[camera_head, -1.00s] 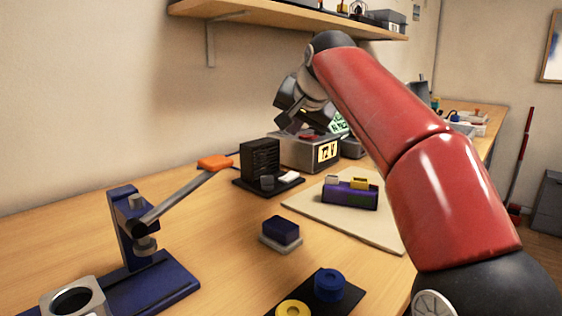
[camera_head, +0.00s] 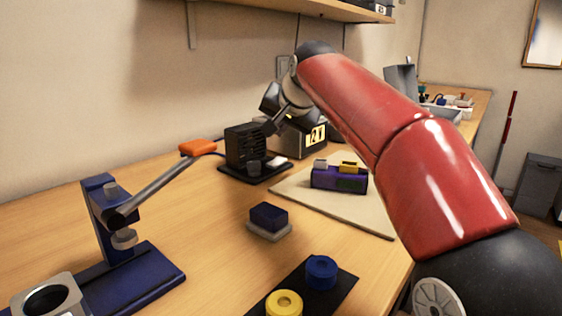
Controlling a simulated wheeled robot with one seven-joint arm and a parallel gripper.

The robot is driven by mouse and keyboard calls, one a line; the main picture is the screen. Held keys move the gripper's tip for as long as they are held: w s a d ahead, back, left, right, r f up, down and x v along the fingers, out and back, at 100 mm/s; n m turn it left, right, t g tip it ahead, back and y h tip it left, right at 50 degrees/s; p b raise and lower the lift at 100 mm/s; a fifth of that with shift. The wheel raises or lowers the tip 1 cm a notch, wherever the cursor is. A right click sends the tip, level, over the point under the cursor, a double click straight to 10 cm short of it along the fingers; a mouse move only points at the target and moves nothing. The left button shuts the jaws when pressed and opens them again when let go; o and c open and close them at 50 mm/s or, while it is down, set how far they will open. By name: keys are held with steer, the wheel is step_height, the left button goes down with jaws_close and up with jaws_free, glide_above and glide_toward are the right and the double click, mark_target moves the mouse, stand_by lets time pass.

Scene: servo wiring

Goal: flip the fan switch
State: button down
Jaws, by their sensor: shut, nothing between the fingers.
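The fan (camera_head: 240,144) is a black slatted box on a black base plate (camera_head: 233,173) near the wall. A small white piece (camera_head: 277,162), which looks like its switch, sits at the right front of that plate. A dark round knob (camera_head: 253,168) is beside it. I cannot tell which way the switch is tilted. My gripper (camera_head: 270,127) is shut and empty. It points down and left, above the plate, close to the fan's right upper edge. It appears apart from the switch.
A grey box with a lit display (camera_head: 316,136) stands just behind my gripper. A lever press with an orange handle (camera_head: 198,147) reaches toward the fan. A dark blue block (camera_head: 268,217) stands in front.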

mark_target(282, 161)
steer(key=shift+w+d+f+b, duration=0.15)
steer(key=shift+f+b, duration=0.85)
steer(key=shift+f, duration=1)
steer(key=shift+w, duration=0.1)
stand_by(0.3)
steer(key=shift+f, duration=0.45)
steer(key=shift+f+b, duration=0.3)
steer(key=shift+b, duration=0.1)
stand_by(0.3)
stand_by(0.4)
steer(key=shift+r+p, duration=0.8)
